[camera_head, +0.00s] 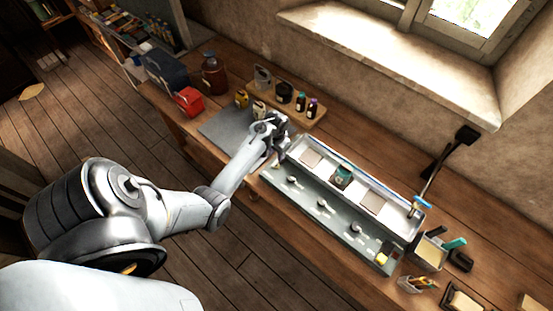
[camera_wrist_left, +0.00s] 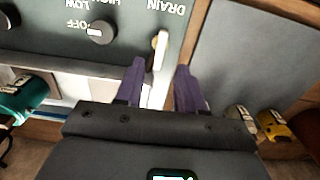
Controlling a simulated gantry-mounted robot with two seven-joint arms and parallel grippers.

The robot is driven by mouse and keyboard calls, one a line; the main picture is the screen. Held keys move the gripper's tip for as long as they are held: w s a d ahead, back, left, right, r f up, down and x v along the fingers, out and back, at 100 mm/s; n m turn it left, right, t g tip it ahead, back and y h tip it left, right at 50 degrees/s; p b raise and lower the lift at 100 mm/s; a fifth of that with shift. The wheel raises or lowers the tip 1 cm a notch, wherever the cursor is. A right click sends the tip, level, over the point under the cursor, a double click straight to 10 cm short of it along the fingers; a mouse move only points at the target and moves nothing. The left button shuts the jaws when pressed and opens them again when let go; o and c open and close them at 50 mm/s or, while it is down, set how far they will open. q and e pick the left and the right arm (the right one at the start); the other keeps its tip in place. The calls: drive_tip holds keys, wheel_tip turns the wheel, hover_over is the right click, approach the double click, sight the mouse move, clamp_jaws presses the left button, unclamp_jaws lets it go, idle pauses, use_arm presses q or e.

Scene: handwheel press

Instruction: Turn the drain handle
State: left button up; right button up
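The drain handle (camera_wrist_left: 160,50) is a small pale lever with a brass-coloured part, on a grey-green panel (camera_wrist_left: 60,35) beside the upside-down word DRAIN in the left wrist view. My left gripper (camera_wrist_left: 160,68) is open, with its two purple fingers apart. In the head view my left gripper (camera_head: 280,148) is at the left end of the long steel unit (camera_head: 332,215), largely covering the handle there. My right gripper is not in view.
A black OFF/LOW/HIGH knob (camera_wrist_left: 101,31) is near the handle. A teal-labelled jar (camera_head: 342,176) sits in the unit's trough. A grey mat (camera_head: 217,128) lies left of the unit, with small bottles (camera_head: 305,107) on a board behind. A lamp arm (camera_head: 436,172) stands at the right.

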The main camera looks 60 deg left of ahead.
sight(276, 161)
use_arm(q)
drive_tip(key=shift+f, duration=2.7)
clamp_jaws()
